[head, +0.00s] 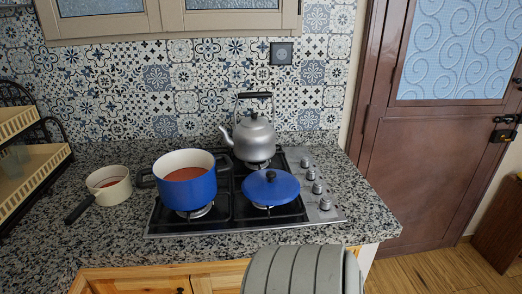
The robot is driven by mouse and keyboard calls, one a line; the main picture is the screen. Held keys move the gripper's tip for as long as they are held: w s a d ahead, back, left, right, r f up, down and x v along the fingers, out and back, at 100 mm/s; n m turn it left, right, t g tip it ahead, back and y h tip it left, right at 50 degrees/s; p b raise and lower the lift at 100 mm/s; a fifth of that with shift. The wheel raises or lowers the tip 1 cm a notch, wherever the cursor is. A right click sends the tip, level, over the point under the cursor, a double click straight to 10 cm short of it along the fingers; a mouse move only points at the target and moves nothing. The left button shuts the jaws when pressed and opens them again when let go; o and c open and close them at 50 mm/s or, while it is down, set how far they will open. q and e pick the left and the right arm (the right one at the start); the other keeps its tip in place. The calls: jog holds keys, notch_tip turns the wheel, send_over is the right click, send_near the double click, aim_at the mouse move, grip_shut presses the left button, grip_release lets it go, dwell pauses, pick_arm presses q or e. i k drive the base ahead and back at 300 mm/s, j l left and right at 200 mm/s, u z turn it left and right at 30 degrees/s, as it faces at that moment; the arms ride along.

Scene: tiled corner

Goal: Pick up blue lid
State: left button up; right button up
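The blue lid (280,190) lies flat over the front right burner of the black gas hob, with its dark knob (270,175) facing up. It is to the right of the blue pot (188,190), which stands uncovered on the front left burner with reddish-orange contents. The lid is in front of the silver kettle (254,138). Neither of my grippers can be made out in the head view.
The hob (230,224) has knobs along its right edge. A small cream saucepan (117,190) stands to the left, its dark handle pointing front left. A black rack (45,132) with cream trays is at the far left. Granite counter (365,215) is clear at right.

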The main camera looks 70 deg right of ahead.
aim_at(270, 187)
jog(key=k+j+z, duration=0.1)
jog(key=z, duration=1.65)
jog(key=l+u, duration=0.35)
jog(key=l, duration=0.25)
jog(key=l+u, duration=0.4)
jog(key=l, duration=0.2)
